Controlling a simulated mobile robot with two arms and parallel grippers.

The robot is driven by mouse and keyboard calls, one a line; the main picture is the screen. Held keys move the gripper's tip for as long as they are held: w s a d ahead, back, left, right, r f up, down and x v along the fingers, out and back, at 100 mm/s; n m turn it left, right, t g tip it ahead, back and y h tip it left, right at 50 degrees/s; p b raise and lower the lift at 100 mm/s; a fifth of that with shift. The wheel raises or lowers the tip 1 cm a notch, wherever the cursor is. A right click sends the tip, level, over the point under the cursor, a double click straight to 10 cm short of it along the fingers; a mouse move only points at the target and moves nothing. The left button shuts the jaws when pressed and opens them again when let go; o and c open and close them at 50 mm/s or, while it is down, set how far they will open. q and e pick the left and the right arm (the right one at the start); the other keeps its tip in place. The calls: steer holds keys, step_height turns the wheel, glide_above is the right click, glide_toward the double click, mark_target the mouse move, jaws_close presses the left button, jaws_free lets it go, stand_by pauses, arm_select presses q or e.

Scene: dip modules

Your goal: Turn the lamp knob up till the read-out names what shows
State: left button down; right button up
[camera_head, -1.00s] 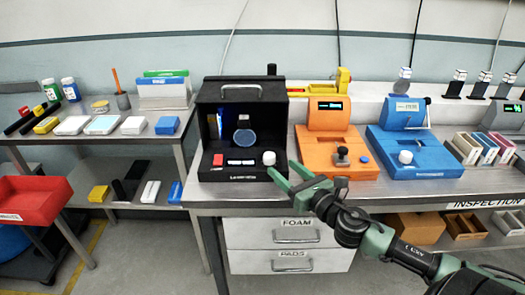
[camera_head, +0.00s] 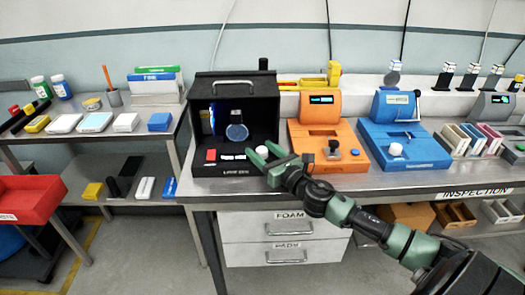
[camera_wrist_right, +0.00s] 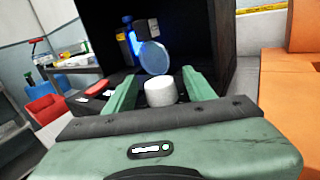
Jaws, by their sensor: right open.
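The black lamp box (camera_head: 266,104) stands open at the front of the bench, with a handle on top. Inside are a round bluish disc (camera_head: 237,133) and a blue glow at the left; the disc also shows in the wrist view (camera_wrist_right: 153,58). On its base are a red block (camera_head: 211,155), a small read-out strip (camera_head: 232,157) whose text is too small to read, and the white knob (camera_head: 262,150). My right gripper (camera_head: 265,154) is open. In the wrist view the knob (camera_wrist_right: 160,92) sits between its fingers, with no clear contact. My left gripper is out of view.
An orange device (camera_head: 318,134) stands close to the right of the lamp box, then a blue device (camera_head: 405,138). Drawers (camera_head: 287,251) are below the bench. A side shelf at left holds boxes and bottles; a red bin (camera_head: 30,202) stands in front.

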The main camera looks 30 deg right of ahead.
steer(key=shift+c, duration=0.3)
jaws_close()
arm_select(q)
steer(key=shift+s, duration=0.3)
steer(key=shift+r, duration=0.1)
arm_select(e)
steer(key=m+h+p, duration=0.2)
steer(key=h, duration=0.1)
steer(key=shift+a+r+p, duration=0.15)
steer(key=shift+r+p, duration=0.1)
steer(key=shift+p, duration=0.1)
steer(key=m+g+h+p, duration=0.1)
steer(key=m+h+p, duration=0.1)
steer(key=h, duration=0.1)
steer(key=shift+h, duration=0.4)
steer(key=m+g+h+p, duration=0.1)
steer(key=m+g+h, duration=0.1)
steer(key=h, duration=0.1)
steer(key=shift+f+m+h, duration=0.15)
steer(key=shift+m+h, duration=0.15)
steer(key=shift+m, duration=0.1)
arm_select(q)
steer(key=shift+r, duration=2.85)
arm_select(e)
steer(key=shift+f+m+g+h, duration=0.1)
steer(key=shift+m+g+h, duration=1.3)
steer(key=shift+h, duration=0.3)
